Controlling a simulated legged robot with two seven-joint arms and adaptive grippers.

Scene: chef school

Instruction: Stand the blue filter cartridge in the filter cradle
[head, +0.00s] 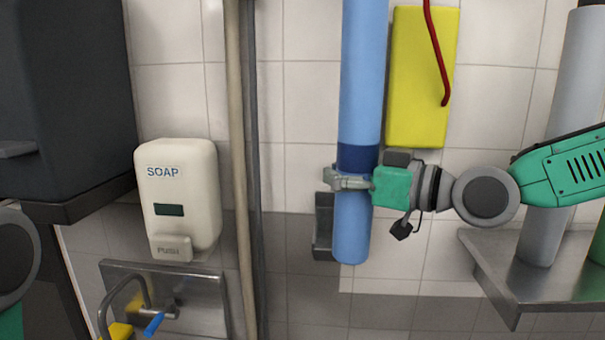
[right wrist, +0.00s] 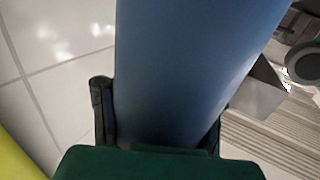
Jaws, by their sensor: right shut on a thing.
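The blue filter cartridge (head: 360,90) is a tall light-blue cylinder with a dark blue band, upright in the head view; its top runs out of the frame. My right gripper (head: 345,181) is shut around it just below the band. In the right wrist view, the cartridge (right wrist: 190,70) fills the middle between the fingers. Its lower end hangs clear, in front of the wall. A small grey metal bracket (head: 323,226) shows partly behind its lower left side; I cannot tell whether this is the filter cradle. My left gripper is out of view.
A metal shelf (head: 485,255) at the right bears a grey cylinder (head: 565,130). A yellow panel (head: 420,75) is on the tiled wall behind the cartridge. A soap dispenser (head: 178,195), a vertical pipe (head: 237,150) and a tap with a blue handle (head: 154,322) are at the left.

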